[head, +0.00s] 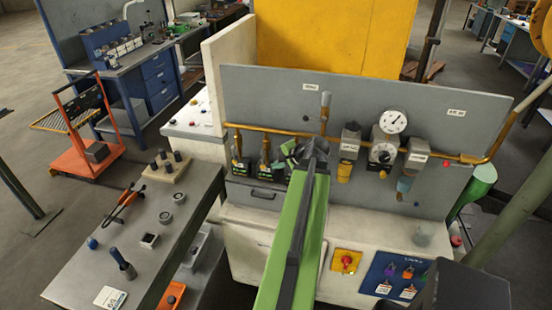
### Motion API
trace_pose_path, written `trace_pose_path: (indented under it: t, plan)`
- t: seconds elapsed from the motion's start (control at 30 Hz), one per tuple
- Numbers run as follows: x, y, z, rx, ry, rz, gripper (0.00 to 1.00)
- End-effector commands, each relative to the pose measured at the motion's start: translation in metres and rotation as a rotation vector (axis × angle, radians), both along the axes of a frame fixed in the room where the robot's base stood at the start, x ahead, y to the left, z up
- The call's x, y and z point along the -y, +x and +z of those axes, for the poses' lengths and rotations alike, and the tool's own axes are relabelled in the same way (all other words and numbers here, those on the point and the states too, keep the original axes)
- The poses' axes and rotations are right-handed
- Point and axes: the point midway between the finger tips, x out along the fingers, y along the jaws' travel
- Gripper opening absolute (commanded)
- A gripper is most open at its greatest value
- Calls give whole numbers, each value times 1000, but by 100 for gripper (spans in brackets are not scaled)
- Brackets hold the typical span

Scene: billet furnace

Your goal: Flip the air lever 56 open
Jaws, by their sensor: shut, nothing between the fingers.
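A grey upright panel (250,95) carries a copper pipe (290,131) with several fittings. A grey upright lever handle (325,101) stands above the pipe under a small white label (310,87). Another white label (456,113) sits at the panel's upper right, above the pipe's right end. Both labels are too small to read surely, so I cannot tell which part is air lever 56. My gripper (303,149) is shut and empty, in front of the panel just below the grey handle. My green arm hides part of the panel and the fittings behind it.
A round gauge (393,122) and a grey regulator (350,143) project from the panel right of my gripper. Two dark valves (264,158) are at its left. A grey bench (130,235) stands at left. A yellow-backed red knob (346,262) lies below.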

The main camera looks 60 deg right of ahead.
Motion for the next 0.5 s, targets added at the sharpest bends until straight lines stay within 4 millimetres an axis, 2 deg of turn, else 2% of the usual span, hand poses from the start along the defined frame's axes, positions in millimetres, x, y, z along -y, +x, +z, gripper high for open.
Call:
trace_pose_path:
  t: [0.03,0.2,0.33,0.5]
  plan:
    - [-4,-12,21,1,0,-2,0]
    - [-7,-49,43,0,2,-10,0]
    - [-8,-66,52,1,3,-8,0]
    - [-7,-73,54,0,7,-2,0]
